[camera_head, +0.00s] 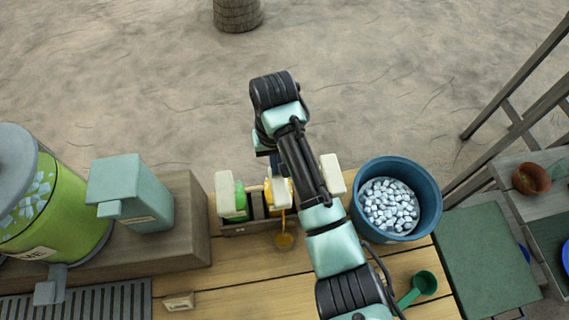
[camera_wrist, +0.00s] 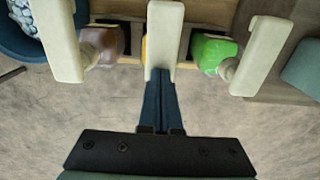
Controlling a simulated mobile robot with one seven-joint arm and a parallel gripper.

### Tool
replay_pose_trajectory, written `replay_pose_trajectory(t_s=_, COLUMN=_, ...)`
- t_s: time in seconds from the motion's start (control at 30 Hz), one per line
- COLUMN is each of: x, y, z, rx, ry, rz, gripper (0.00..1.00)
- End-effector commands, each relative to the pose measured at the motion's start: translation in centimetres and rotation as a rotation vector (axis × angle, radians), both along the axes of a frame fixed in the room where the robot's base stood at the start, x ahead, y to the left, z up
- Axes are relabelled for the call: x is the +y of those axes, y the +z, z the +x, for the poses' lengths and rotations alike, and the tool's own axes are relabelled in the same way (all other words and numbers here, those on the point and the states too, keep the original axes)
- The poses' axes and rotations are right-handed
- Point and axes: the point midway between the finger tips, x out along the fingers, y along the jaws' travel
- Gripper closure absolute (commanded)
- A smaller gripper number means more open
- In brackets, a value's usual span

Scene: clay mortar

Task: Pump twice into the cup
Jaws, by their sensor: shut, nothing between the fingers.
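Three pump bottles with cream pump heads stand side by side in a dark rack. The green bottle (camera_head: 239,198) is on the left and the yellow one (camera_head: 284,190) is in the middle. The brown one shows in the wrist view (camera_wrist: 107,43). A thin orange strand runs down from the middle pump to a small round orange patch (camera_head: 285,241), seemingly the cup and its contents. My gripper (camera_wrist: 163,75) is shut and empty, its blue fingers overlapping the end of the middle pump head (camera_wrist: 163,30). Contact cannot be told. My arm hides part of the rack.
A blue bucket of ice cubes (camera_head: 357,211) stands right of the rack. A teal dispenser (camera_head: 117,180) and a green drink tank (camera_head: 70,205) stand left. A green scoop (camera_head: 424,283) lies on the wooden counter (camera_head: 240,285) at front right.

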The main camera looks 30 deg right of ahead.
Motion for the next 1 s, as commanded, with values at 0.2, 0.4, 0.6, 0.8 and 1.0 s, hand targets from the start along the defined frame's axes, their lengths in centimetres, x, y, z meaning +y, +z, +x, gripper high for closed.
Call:
replay_pose_trajectory(t_s=0.2, x=0.0, y=-0.6, z=-0.1, rx=0.003, ry=-0.001, rz=0.001, gripper=1.0)
replay_pose_trajectory(t_s=0.4, x=0.0, y=-0.5, z=-0.1, rx=0.004, ry=-0.001, rz=0.001, gripper=1.0)
replay_pose_trajectory(t_s=0.6, x=0.1, y=0.4, z=-0.1, rx=0.005, ry=-0.001, rz=0.001, gripper=1.0)
replay_pose_trajectory(t_s=0.8, x=0.1, y=1.5, z=-0.1, rx=0.005, ry=0.0, rz=0.001, gripper=1.0)
replay_pose_trajectory(t_s=1.0, x=0.1, y=2.5, z=-0.1, rx=0.004, ry=0.001, rz=0.001, gripper=1.0)
